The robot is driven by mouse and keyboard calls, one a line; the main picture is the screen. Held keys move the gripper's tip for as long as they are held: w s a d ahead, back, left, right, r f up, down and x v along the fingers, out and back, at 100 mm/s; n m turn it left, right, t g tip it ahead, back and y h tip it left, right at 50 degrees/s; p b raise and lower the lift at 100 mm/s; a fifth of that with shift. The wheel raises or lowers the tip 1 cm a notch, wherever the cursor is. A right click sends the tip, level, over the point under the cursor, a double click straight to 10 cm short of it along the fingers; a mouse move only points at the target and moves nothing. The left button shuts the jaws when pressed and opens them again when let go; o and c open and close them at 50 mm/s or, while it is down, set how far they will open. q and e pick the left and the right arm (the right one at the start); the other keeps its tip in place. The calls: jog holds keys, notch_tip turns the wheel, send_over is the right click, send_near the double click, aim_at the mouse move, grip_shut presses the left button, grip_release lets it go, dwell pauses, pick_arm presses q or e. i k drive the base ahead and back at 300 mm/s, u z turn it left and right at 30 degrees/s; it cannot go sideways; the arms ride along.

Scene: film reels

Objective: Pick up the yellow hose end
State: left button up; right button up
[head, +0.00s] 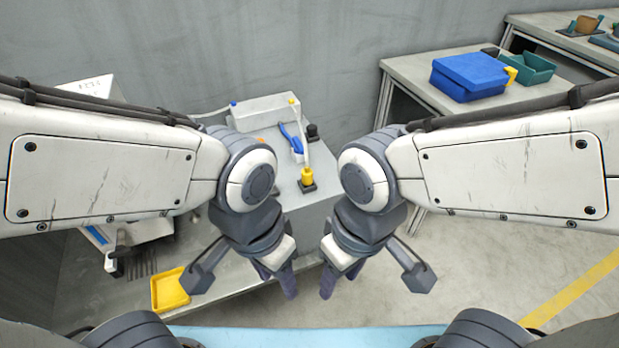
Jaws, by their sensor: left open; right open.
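The yellow hose end (307,177) stands upright in a small dark holder on the grey bench (318,215), near the middle of the picture. A pale hose (299,135) runs from its top back toward the white box (265,115). My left gripper (277,281) is open and empty, pointing down, nearer to me than the hose end and a little left of it. My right gripper (341,279) is open and empty, nearer to me and a little right of it. Neither gripper touches the hose end.
A blue-handled tool (289,138) and a dark knob (312,131) are behind the hose end. A yellow tray (169,290) lies at lower left. Blue cases (468,75) and a green bin (530,67) are on a right-hand table. Floor is clear at right.

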aim_at(307, 173)
jog(key=u, duration=0.4)
jog(key=k, duration=0.55)
jog(key=u, duration=0.75)
jog(key=i, duration=1.15)
jog(key=z, duration=0.55)
